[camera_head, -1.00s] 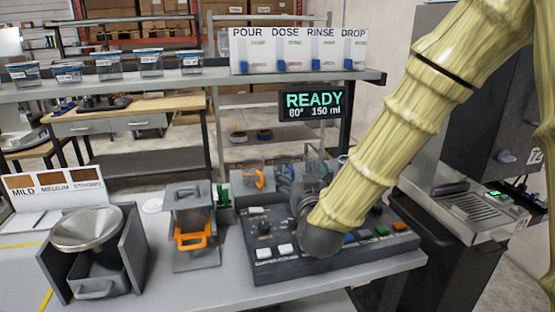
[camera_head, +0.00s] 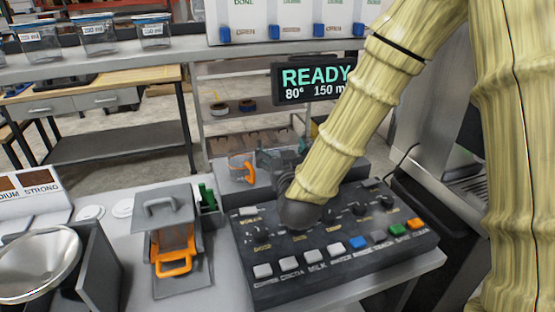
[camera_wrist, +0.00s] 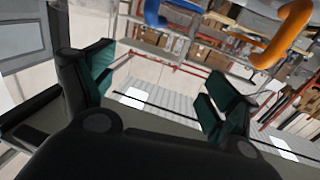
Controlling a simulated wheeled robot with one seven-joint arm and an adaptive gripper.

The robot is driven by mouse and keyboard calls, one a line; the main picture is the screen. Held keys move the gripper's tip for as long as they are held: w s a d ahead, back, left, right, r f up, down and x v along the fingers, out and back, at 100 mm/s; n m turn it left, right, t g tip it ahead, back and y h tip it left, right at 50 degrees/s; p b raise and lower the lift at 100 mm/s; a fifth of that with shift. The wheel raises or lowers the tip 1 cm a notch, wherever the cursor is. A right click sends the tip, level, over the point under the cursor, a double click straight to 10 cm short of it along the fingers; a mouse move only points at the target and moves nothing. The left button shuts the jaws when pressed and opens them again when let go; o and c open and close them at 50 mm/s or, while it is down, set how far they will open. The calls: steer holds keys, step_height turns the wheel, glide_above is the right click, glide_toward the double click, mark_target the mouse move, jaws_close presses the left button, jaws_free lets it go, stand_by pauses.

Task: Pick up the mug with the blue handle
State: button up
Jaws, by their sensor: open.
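A blue curved handle (camera_wrist: 168,16) shows at the top of the wrist view, beyond my fingers and cut by the frame edge. Its mug body is clear or hard to make out. In the head view I cannot pick this mug out; my gripper and arm cover part of that area. A clear mug with an orange handle (camera_head: 248,172) stands on the raised grey block behind the console; an orange handle (camera_wrist: 284,36) also shows at the upper right of the wrist view. My gripper (camera_head: 275,160) is just right of that mug. Its green-padded fingers (camera_wrist: 160,84) are apart with nothing between them.
A button console (camera_head: 330,250) lies under my forearm.

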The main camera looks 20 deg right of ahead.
mark_target(278, 152)
step_height(278, 152, down, 4)
steer(key=shift+w+r, duration=0.1)
steer(key=shift+w, duration=0.05)
steer(key=shift+w+d+p, duration=0.25)
steer(key=shift+w+p, duration=0.3)
steer(key=shift+w, duration=1.2)
steer(key=shift+w+d+p, duration=0.2)
steer(key=shift+w+p, duration=0.3)
steer(key=shift+w, duration=1.2)
steer(key=c, duration=1.2)
